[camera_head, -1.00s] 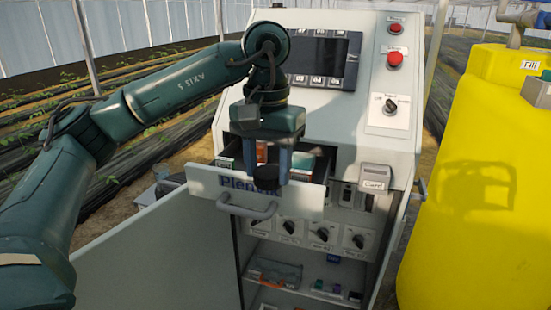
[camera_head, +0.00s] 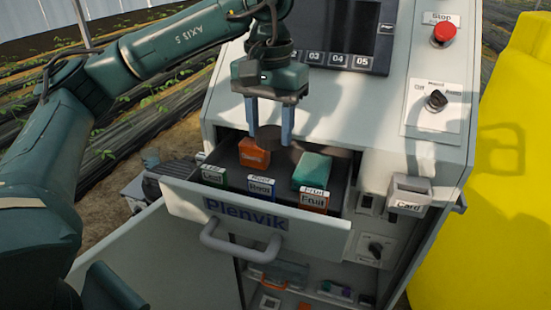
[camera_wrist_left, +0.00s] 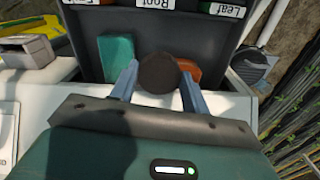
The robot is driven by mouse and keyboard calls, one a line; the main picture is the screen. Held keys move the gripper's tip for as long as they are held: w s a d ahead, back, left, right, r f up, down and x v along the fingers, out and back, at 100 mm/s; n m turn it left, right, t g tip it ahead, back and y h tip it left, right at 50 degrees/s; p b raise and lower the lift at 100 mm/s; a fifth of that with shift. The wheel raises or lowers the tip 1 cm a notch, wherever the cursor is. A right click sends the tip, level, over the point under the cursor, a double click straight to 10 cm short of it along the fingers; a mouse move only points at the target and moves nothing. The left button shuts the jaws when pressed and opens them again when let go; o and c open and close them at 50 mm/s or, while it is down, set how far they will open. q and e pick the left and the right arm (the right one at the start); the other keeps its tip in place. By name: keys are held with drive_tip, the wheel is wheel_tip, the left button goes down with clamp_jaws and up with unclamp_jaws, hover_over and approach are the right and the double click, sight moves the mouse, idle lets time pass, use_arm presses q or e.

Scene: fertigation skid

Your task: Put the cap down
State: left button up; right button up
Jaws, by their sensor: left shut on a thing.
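The cap (camera_head: 270,136) is a dark, round disc. My left gripper (camera_head: 269,140) is shut on it, with one finger on each side, above the rear part of the open drawer (camera_head: 190,205). In the left wrist view the cap (camera_wrist_left: 158,73) shows between the two fingertips (camera_wrist_left: 157,75), partly covering an orange box. It appears held above the drawer floor; the exact gap is hard to tell. My right gripper is not in view.
The drawer holds an orange box (camera_head: 253,156) and a teal box (camera_head: 313,168). Labelled compartments for leaf, root and fruit (camera_head: 314,199) line its front. A handle (camera_head: 240,245) sticks out in front. The control panel (camera_head: 345,40) rises behind; a card holder (camera_head: 410,195) stands at right.

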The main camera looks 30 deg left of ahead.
sight(269, 133)
use_arm(q)
wheel_tip(269, 133, down, 3)
drive_tip(key=shift+s, duration=0.15)
wheel_tip(269, 133, down, 5)
drive_tip(key=shift+p, duration=0.45)
drive_tip(key=c, duration=0.3)
drive_tip(key=shift+r, duration=0.15)
drive_tip(key=shift+f+b, duration=0.35)
drive_tip(key=o, duration=1.3)
drive_tip(key=shift+r, duration=0.1)
drive_tip(key=shift+o, duration=0.2)
drive_tip(key=shift+r+p, duration=0.45)
drive_tip(key=shift+r, duration=0.1)
wheel_tip(269, 133, up, 12)
drive_tip(key=shift+f+b, duration=0.25)
drive_tip(key=shift+b, duration=0.1)
